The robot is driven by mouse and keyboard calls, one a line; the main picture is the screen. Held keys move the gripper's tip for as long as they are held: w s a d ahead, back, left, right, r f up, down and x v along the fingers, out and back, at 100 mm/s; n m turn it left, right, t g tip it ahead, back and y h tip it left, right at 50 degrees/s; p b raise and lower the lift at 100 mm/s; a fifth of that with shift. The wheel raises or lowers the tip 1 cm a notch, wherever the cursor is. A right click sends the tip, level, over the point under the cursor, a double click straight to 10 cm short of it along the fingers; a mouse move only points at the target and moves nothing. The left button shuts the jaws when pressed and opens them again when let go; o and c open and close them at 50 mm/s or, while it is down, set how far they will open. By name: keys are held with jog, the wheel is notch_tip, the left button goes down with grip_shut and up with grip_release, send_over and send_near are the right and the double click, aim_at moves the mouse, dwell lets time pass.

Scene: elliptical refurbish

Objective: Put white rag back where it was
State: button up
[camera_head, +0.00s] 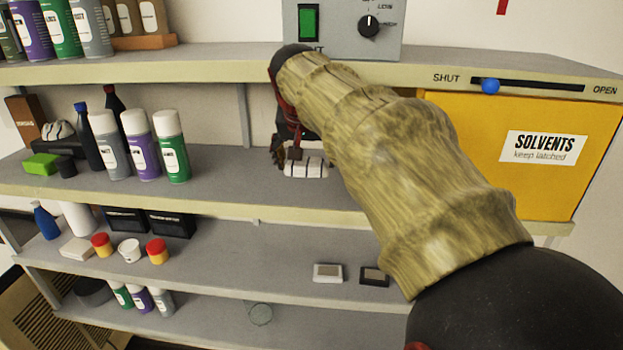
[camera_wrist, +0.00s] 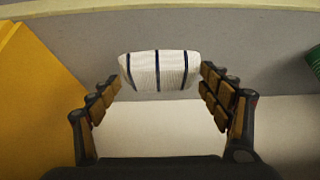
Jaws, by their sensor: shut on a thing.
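The white rag (camera_head: 306,168) with dark stripes is at the middle shelf, right of the spray cans; I cannot tell whether it touches the shelf surface. It also shows in the wrist view (camera_wrist: 160,71), lying crosswise between the fingertips. My gripper (camera_head: 291,156) is shut on the rag, with fingers at both ends of it in the wrist view (camera_wrist: 161,80). My arm hides part of the gripper and the shelf behind it in the head view.
Grey, purple and green spray cans (camera_head: 143,147) stand left of my gripper on the middle shelf (camera_head: 230,178). A yellow solvents cabinet (camera_head: 480,150) stands right. The upper shelf's edge (camera_head: 200,73) runs above, bearing a grey switch box (camera_head: 340,38). Shelf room between cans and gripper is clear.

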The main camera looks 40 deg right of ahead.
aim_at(311, 170)
jog(key=x, duration=0.5)
jog(key=shift+s+d+f, duration=0.1)
jog(key=shift+d+f, duration=0.1)
jog(key=shift+d, duration=0.35)
jog(key=shift+d+f+p, duration=0.15)
jog(key=shift+f+p, duration=0.25)
jog(key=shift+f, duration=1.35)
jog(key=o, duration=0.9)
jog(key=shift+c, duration=0.2)
jog(key=shift+o, duration=0.8)
